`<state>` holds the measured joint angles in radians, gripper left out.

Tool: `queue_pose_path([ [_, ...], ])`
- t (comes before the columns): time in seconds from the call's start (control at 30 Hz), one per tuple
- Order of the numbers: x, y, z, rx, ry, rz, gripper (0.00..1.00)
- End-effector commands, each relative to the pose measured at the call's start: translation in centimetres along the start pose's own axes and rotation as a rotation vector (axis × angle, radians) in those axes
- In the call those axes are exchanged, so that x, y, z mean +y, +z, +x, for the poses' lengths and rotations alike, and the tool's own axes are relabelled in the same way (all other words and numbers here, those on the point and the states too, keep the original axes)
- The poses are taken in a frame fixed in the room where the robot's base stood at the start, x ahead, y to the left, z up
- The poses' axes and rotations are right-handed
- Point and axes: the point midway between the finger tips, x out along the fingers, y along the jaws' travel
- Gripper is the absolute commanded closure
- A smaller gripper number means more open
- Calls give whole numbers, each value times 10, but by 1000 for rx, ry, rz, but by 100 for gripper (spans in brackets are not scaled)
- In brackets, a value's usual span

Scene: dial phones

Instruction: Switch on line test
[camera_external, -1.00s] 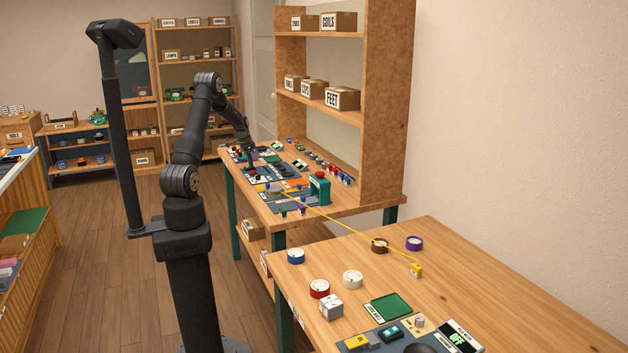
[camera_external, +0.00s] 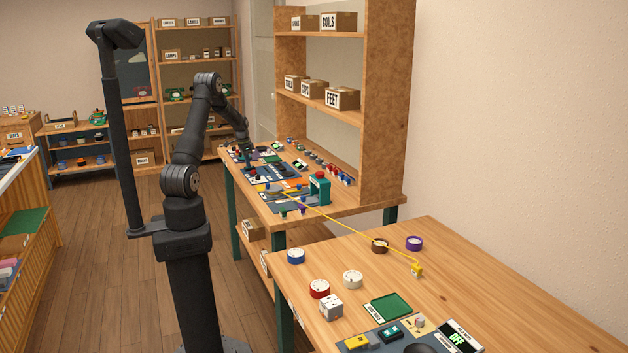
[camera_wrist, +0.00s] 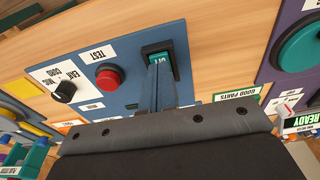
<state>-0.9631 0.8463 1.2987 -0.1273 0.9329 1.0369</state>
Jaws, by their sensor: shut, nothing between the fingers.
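In the wrist view a blue panel (camera_wrist: 125,75) carries a green rocker switch (camera_wrist: 166,58) in a black housing, with small white lettering I cannot read surely. On the same panel are a red button (camera_wrist: 107,76) beside a TEST label (camera_wrist: 91,54) and a black knob (camera_wrist: 64,91) on a white label about a cord. My gripper (camera_wrist: 157,78) is shut and empty. Its fingertips overlap the switch's lower part; I cannot tell whether they touch it. In the external view my arm reaches over the far workbench (camera_external: 340,212), where the switch is too small to make out.
A purple panel with a round green part (camera_wrist: 300,55) lies right of the blue panel. A GOOD PARTS label (camera_wrist: 236,96) and a READY display (camera_wrist: 302,121) are near. A tall wooden shelf (camera_external: 384,120) stands on the far workbench. A yellow cord (camera_external: 340,228) runs to the near table.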

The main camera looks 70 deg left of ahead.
Motion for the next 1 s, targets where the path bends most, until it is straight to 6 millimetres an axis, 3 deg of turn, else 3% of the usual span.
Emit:
queue_pose_path([
  [0.13,1,3,1,-6,6,-1,100],
  [0.23,1,2,-9,-4,3,-1,100],
  [0.7,0,0,-111,1,-3,-1,100],
  [1.0,0,0,-139,0,-1,-1,100],
])
